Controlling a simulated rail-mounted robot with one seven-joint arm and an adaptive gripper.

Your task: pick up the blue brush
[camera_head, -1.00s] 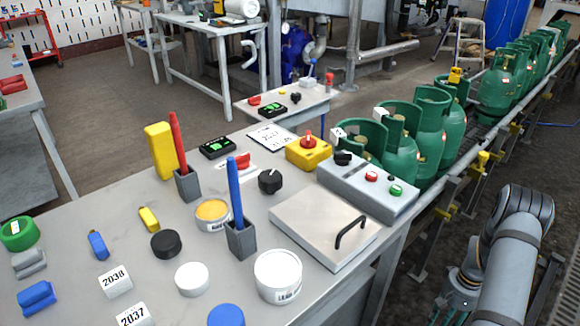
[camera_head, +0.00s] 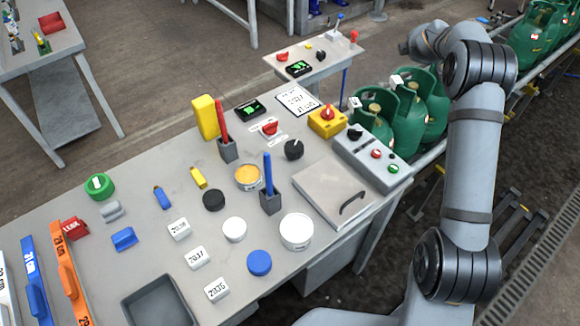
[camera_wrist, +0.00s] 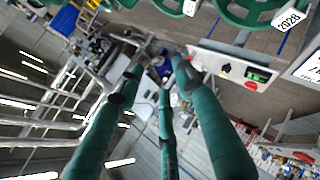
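The blue brush (camera_head: 268,172) stands upright in a small dark grey holder (camera_head: 270,199) near the middle of the table. Only its upper part shows; its lower end is hidden in the holder. In the wrist view my gripper (camera_wrist: 161,70) has long teal fingers with dark joints. They are spread apart and nothing shows between them. In the head view my arm rises at the right, its end far back above the green gas cylinders (camera_head: 375,125), well away from the brush; the fingers are not clear there. The brush is not seen in the wrist view.
A red brush (camera_head: 222,118) stands in another holder (camera_head: 227,150) behind left. A white tub (camera_head: 297,230) and an orange-topped tub (camera_head: 247,177) flank the blue brush's holder. A metal plate with a handle (camera_head: 333,192) and a control box (camera_head: 372,157) lie to its right.

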